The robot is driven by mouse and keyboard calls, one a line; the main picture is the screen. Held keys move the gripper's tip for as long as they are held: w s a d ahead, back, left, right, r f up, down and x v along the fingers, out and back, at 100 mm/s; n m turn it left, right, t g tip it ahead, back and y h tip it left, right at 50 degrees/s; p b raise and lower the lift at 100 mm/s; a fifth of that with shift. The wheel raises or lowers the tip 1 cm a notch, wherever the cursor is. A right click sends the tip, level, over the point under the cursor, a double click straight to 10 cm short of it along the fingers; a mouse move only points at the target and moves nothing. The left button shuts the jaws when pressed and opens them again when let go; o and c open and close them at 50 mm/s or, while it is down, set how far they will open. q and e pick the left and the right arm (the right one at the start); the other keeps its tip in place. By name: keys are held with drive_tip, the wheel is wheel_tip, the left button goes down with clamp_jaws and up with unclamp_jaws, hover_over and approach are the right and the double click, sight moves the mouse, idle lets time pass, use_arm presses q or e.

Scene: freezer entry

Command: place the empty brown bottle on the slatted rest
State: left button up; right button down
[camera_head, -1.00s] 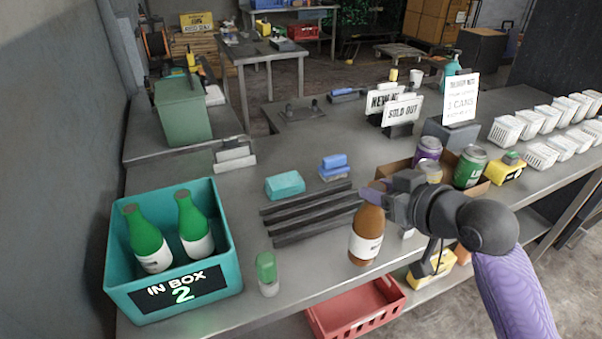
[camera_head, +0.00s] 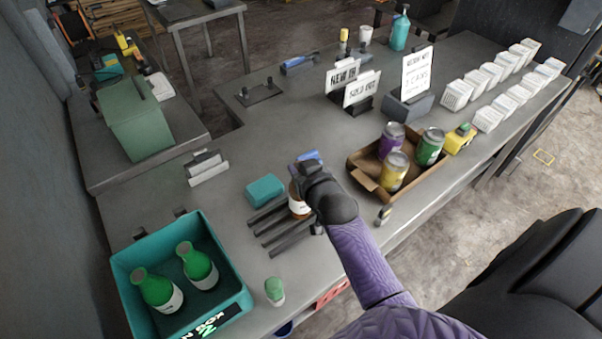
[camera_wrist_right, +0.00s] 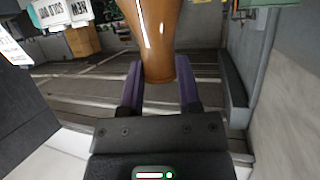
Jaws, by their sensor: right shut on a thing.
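The brown bottle (camera_head: 298,208) has a white label and looks upright over the right part of the slatted rest (camera_head: 268,228), a set of dark parallel bars on the grey counter. I cannot tell whether its base touches the bars. My right gripper (camera_head: 303,182) is shut on the bottle and hides most of its top. In the right wrist view the bottle's brown glass (camera_wrist_right: 158,40) sits between the two purple-padded fingers (camera_wrist_right: 160,88). My left gripper is not in view.
A teal block (camera_head: 265,190) lies behind the slats. A teal crate (camera_head: 235,275) with two green bottles stands at the left front. A small green-capped jar (camera_head: 275,292) stands near the front edge. A cardboard tray (camera_head: 366,182) with cans is to the right.

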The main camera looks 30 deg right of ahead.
drive_tip(key=shift+f, duration=0.3)
drive_tip(key=shift+c, duration=1.5)
unclamp_jaws()
drive_tip(key=shift+s+r, duration=0.3)
drive_tip(key=shift+r, duration=0.05)
drive_tip(key=p+v, duration=0.2)
drive_tip(key=v, duration=0.9)
drive_tip(key=shift+s, duration=0.15)
